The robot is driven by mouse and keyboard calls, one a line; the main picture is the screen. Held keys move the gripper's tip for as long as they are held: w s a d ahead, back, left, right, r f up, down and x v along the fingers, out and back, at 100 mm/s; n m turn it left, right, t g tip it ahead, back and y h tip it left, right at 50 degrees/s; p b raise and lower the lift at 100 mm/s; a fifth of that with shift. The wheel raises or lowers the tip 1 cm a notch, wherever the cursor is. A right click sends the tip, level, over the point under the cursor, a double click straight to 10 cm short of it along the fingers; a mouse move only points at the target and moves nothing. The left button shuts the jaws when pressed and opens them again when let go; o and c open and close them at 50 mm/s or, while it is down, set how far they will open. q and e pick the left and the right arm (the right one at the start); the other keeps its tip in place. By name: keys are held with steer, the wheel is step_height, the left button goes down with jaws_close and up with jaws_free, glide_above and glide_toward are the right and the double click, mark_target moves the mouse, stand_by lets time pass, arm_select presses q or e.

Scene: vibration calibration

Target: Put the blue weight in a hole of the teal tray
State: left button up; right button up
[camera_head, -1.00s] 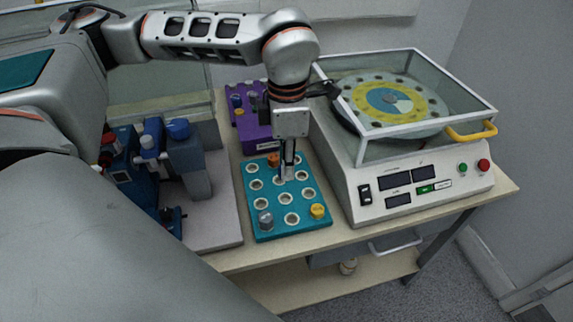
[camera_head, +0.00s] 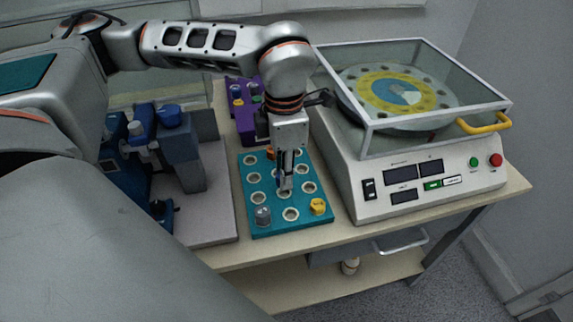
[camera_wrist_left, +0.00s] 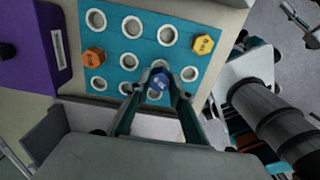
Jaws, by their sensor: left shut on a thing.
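The teal tray (camera_head: 240,190) lies on the table, with rows of white-rimmed round holes. My left gripper (camera_head: 285,186) points down over the tray's middle. In the left wrist view its fingers (camera_wrist_left: 157,90) are shut on the blue weight (camera_wrist_left: 158,80). The weight is over the tray among the holes; I cannot tell whether its lower end is in a hole. My right gripper is not in view.
A purple rack (camera_head: 245,120) with small weights stands behind the tray. A white machine (camera_head: 350,200) with a glass-walled cover and a turntable is on the right. A blue device (camera_head: 185,155) on a grey base stands on the left.

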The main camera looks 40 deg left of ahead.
arm_select(q)
steer(key=shift+f, duration=0.3)
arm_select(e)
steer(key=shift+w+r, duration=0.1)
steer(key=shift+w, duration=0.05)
arm_select(q)
steer(key=shift+f, duration=0.1)
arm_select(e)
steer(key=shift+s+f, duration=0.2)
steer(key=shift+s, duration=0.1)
arm_select(q)
steer(key=shift+f+b, duration=0.4)
steer(key=shift+f, duration=0.65)
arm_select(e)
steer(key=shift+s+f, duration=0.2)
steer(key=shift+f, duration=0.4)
arm_select(q)
steer(key=o, duration=1)
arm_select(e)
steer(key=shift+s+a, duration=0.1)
arm_select(q)
step_height(320, 180, up, 12)
steer(key=shift+d, duration=0.1)
